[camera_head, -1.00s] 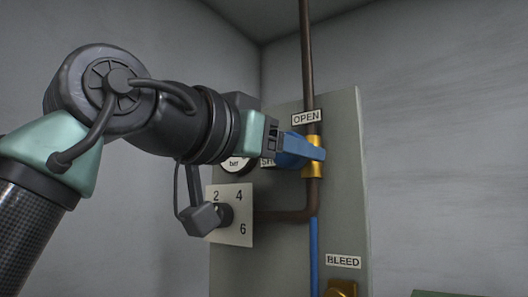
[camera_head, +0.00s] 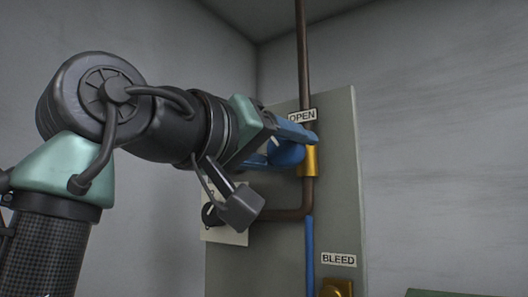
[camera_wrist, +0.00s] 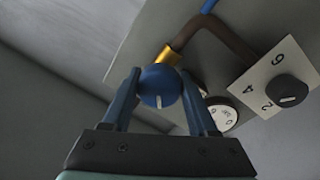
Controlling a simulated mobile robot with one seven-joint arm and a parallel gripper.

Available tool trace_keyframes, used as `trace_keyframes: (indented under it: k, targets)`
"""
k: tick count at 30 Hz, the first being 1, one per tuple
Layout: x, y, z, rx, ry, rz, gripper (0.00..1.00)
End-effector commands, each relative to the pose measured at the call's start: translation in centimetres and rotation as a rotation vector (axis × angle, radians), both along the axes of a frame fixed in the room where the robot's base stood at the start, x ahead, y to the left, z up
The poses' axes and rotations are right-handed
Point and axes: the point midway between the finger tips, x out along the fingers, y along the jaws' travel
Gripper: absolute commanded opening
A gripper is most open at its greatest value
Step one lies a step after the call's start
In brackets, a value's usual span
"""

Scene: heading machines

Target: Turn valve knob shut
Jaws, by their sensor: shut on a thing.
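The blue round valve knob (camera_wrist: 160,84) sits on a brass valve body (camera_wrist: 169,55) and has a white mark on its face. My gripper (camera_wrist: 160,88) is shut on the knob, with one blue finger on each side of it. In the head view the knob (camera_head: 287,153) shows partly between the fingers, in front of the brass body (camera_head: 309,160) on the copper pipe. An "OPEN" label (camera_head: 303,115) is just above the valve, partly covered by a finger.
A grey panel (camera_head: 338,210) carries the pipe. A black dial on a numbered white plate (camera_wrist: 268,86) and a round gauge (camera_wrist: 223,115) are close to the gripper. Lower down are a "BLEED" label (camera_head: 339,260) and a brass fitting (camera_head: 336,288). The right wall side is clear.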

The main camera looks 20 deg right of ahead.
Motion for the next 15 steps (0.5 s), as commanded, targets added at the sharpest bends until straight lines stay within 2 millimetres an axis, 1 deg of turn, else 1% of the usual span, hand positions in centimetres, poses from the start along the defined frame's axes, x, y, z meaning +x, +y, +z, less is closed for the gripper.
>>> trace_keyframes:
  k: [15]
  targets:
    - [-0.06, -0.08, 0.03, -0.304, 0.385, -0.003, 0.03]
